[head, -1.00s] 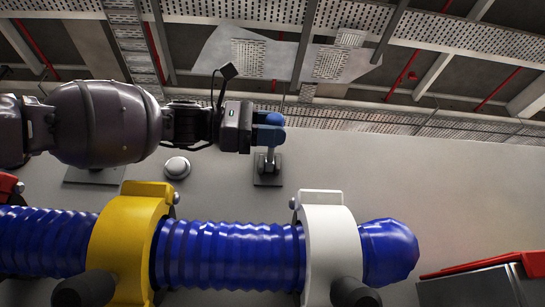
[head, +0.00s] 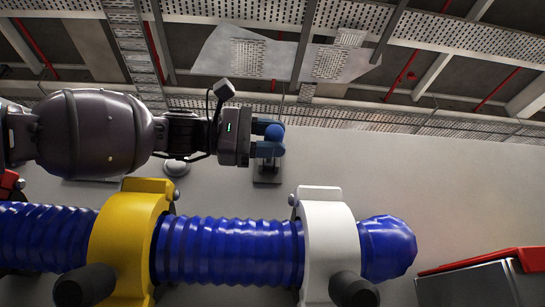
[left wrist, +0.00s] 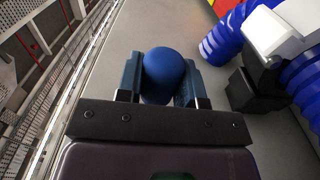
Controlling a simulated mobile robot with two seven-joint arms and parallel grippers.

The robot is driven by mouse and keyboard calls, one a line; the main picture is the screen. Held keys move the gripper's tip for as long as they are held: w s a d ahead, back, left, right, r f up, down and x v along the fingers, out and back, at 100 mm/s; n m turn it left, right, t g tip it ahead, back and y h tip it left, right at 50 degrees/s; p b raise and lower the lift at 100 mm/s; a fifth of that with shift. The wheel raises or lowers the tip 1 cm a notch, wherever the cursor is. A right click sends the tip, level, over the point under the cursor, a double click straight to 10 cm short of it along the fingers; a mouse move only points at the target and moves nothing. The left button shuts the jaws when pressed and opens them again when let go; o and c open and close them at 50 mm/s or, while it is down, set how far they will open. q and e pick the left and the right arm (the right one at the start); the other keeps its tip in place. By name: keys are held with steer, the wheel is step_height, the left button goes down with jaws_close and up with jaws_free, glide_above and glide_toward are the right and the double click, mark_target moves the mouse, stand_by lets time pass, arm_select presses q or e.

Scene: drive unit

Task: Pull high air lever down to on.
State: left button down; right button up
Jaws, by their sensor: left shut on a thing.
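The high air lever has a blue ball knob (head: 274,132) on a grey wall mount (head: 267,172), high on the wall. My left gripper (head: 272,142) reaches it from the left and is shut on the knob. In the left wrist view the knob (left wrist: 163,75) sits between the two blue fingers (left wrist: 162,82), which touch it on both sides. The lever's stem is mostly hidden behind the fingers. My right gripper is not in view.
Below the lever, a thick blue ribbed hose (head: 228,252) runs across, held by a yellow clamp (head: 122,245) and a white clamp (head: 328,240). A round wall button (head: 176,167) is partly behind my arm. A red-topped grey box (head: 470,280) is at lower right.

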arm_select(q)
steer(key=c, duration=0.8)
jaws_free()
steer(key=shift+o, duration=0.2)
steer(key=shift+a, duration=0.1)
steer(key=s+a+b, duration=0.1)
steer(key=s+a, duration=0.1)
steer(key=a, duration=0.8)
steer(key=shift+a, duration=0.3)
